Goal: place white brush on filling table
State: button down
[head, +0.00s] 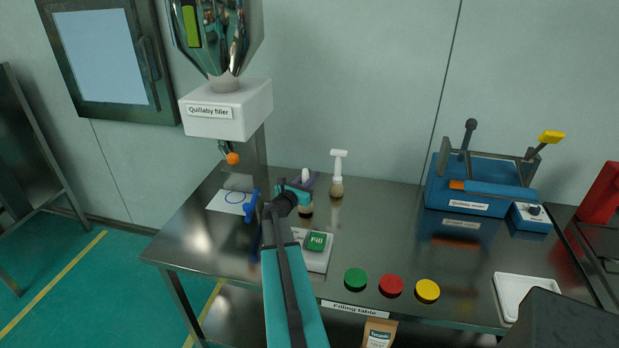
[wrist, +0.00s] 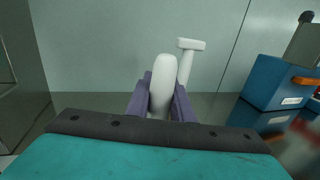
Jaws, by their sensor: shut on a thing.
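My gripper (head: 303,186) is shut on a white brush (head: 305,174), low over the filling table (head: 195,238). In the wrist view the brush's rounded white handle (wrist: 162,86) stands upright between the purple fingers (wrist: 160,103). A pale brush end shows below the gripper in the head view; I cannot tell whether it touches the table. A second white tool with a T-shaped handle and a tan lower end (head: 337,176) stands upright just to the right. Its handle also shows behind the held brush in the wrist view (wrist: 187,56).
A blue-handled item (head: 250,206) and a white sheet with a blue ring (head: 231,201) lie left of the gripper. The blue sealer (head: 470,207) stands right.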

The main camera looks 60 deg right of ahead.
jog(key=shift+f, duration=0.6)
jog(key=c, duration=1.6)
grip_release()
jog(key=shift+o, duration=0.2)
jog(key=shift+r, duration=0.25)
jog(key=shift+a+f, duration=0.15)
jog(key=shift+a, duration=0.45)
jog(key=a+b, duration=0.3)
jog(key=a, duration=0.8)
jog(key=shift+s+b, duration=0.3)
jog(key=shift+b, duration=0.05)
jog(key=shift+d, duration=0.1)
